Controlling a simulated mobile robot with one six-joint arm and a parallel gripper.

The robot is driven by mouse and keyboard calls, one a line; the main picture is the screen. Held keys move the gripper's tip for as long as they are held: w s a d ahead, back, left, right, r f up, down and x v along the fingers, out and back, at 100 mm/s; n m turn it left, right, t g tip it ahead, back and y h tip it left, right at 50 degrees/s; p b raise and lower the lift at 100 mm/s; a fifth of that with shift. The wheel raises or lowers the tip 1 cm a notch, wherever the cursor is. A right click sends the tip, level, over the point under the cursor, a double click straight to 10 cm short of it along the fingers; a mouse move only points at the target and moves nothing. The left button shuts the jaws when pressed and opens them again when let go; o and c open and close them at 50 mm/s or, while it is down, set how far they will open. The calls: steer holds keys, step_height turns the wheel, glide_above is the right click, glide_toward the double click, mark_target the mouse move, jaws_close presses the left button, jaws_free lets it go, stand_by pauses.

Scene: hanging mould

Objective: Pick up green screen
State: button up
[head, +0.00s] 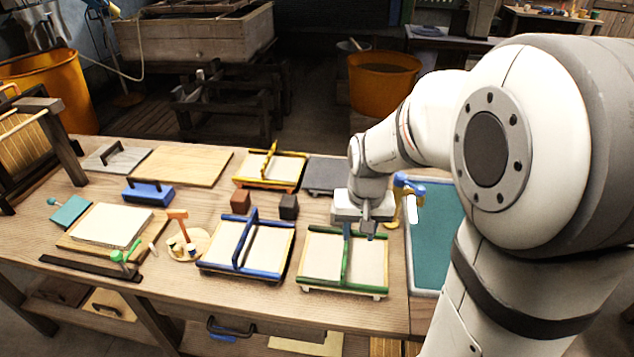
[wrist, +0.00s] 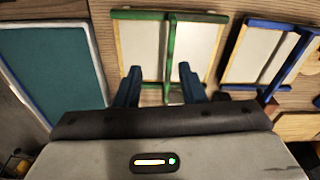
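The green screen (head: 345,262) lies flat at the front of the wooden table, right of the blue screen. It has a pale panel, a green frame edge and a raised green bar across its middle. My gripper (head: 358,231) is above its back edge, fingers pointing down. In the wrist view my gripper (wrist: 158,72) is open and empty, with the green screen (wrist: 170,42) ahead of the fingers and its bar lined up between them. I cannot tell exactly how high the fingertips are above the bar.
A blue screen (head: 247,248) lies close to the left, and a yellow screen (head: 270,168) lies behind. A large teal panel (head: 437,235) is to the right. Two small dark blocks stand behind the blue screen. An orange-handled tool (head: 178,222) and green tools are further left.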

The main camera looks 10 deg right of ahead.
steer(key=m+g+p, duration=0.1)
steer(key=p, duration=0.1)
glide_above(345, 243)
steer(key=f, duration=0.7)
steer(key=shift+s+d+f, duration=0.15)
steer(key=shift+s+f, duration=0.15)
steer(key=shift+f, duration=0.05)
steer(key=shift+w+f+m, duration=0.1)
steer(key=shift+f+m, duration=0.2)
steer(key=shift+f, duration=0.05)
steer(key=shift+w+f+p, duration=0.1)
steer(key=shift+f+p, duration=0.5)
steer(key=shift+f, duration=3.2)
steer(key=shift+c, duration=0.6)
jaws_close()
